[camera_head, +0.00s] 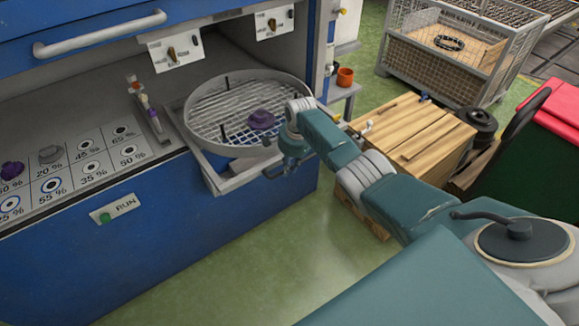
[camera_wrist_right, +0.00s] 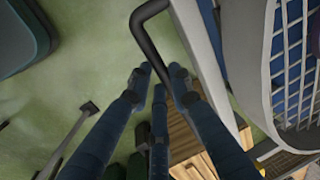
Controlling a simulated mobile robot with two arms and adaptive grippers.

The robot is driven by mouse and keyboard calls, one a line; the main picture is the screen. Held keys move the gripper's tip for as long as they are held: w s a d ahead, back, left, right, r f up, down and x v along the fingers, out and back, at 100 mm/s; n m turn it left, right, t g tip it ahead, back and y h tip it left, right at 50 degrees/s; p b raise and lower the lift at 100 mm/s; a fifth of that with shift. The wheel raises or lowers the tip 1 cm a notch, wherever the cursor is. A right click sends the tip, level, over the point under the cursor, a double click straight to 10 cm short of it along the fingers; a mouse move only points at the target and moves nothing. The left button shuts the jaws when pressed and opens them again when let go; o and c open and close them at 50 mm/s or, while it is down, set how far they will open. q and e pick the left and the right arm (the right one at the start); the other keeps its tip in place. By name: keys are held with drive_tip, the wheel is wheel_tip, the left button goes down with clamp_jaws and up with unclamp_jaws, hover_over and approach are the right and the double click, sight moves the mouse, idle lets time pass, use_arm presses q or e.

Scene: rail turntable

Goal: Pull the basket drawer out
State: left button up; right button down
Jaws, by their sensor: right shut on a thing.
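The basket drawer (camera_head: 228,187) is a grey tray standing partly out of the blue cabinet. A round wire basket (camera_head: 196,122) sits on it, with a purple knobbed piece (camera_head: 261,120) inside. My right gripper (camera_head: 283,168) is at the drawer's front right corner, and my arm covers part of that edge. In the right wrist view the dark bar handle (camera_wrist_right: 149,38) runs between the fingertips of the gripper (camera_wrist_right: 160,76), which is shut on it. The basket's mesh (camera_wrist_right: 287,75) shows at the right there. My left gripper is not in view.
The blue cabinet (camera_head: 140,265) has a counter with marked percent spots (camera_head: 83,160) left of the drawer. A wooden crate (camera_head: 420,135) and a wire cage (camera_head: 440,70) stand to the right. The green floor (camera_head: 270,260) before the drawer is clear.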

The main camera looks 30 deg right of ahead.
drive_tip(key=c, duration=1.6)
unclamp_jaws()
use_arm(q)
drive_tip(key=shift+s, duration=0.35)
use_arm(e)
drive_tip(key=shift+o, duration=0.2)
wheel_tip(320, 180, up, 12)
drive_tip(key=s, duration=0.2)
drive_tip(key=shift+s+f, duration=0.1)
